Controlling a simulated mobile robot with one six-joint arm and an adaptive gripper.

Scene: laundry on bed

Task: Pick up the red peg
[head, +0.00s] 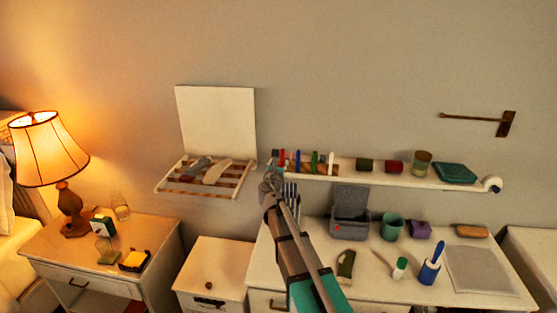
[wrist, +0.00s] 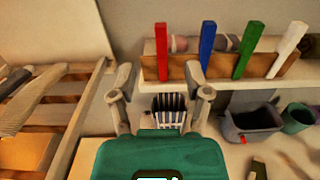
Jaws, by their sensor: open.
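The red peg (head: 282,160) stands upright at the left end of a row of pegs on the wall shelf. In the wrist view the red peg (wrist: 162,52) rises from a wooden block (wrist: 187,68), ahead of the gripper and between the lines of its two fingers. My gripper (wrist: 158,84) is open and empty, its fingers spread apart below and in front of the peg, not visibly touching it. In the head view my gripper (head: 272,178) is near the shelf's left end.
Blue (wrist: 208,52), green (wrist: 249,52) and white (wrist: 288,50) pegs stand to the right of the red one. A slatted rack (wrist: 75,100) with an upright panel is close on the left. The shelf (head: 345,178) also holds jars. A grey bin (head: 350,220) stands below.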

